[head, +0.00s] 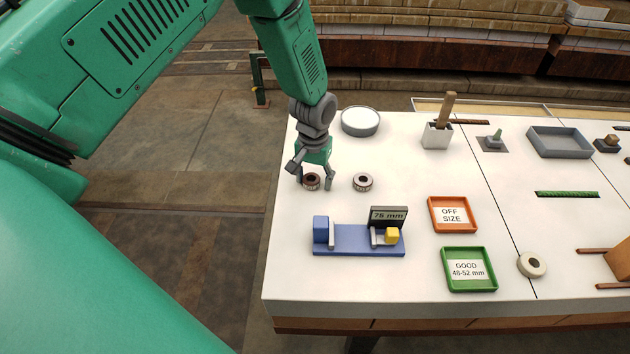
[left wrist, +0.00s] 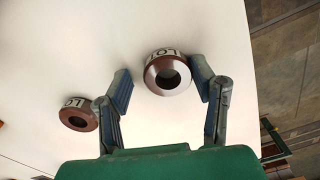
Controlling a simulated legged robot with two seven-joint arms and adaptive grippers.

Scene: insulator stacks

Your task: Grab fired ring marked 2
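Two dark brown rings with pale lettered bands stand on the white table. The left ring (head: 312,181) is between the fingers of my left gripper (head: 314,184). The other ring (head: 362,182) stands a little to its right. In the left wrist view, the ring between the fingers (left wrist: 168,74) and the other ring (left wrist: 77,115) show lettering that looks like "LOT"; I cannot read a number on either. My left gripper is open, its fingers on both sides of the ring; the right-hand finger looks very close to it. My right gripper is not in view.
A blue measuring fixture (head: 358,241) with a "75 mm" display (head: 388,215) stands in front. An orange "OFF SIZE" tray (head: 453,215) and green "GOOD 48-52 mm" tray (head: 468,270) lie to its right. A cream ring (head: 532,264) and a round white dish (head: 360,121) also stand here.

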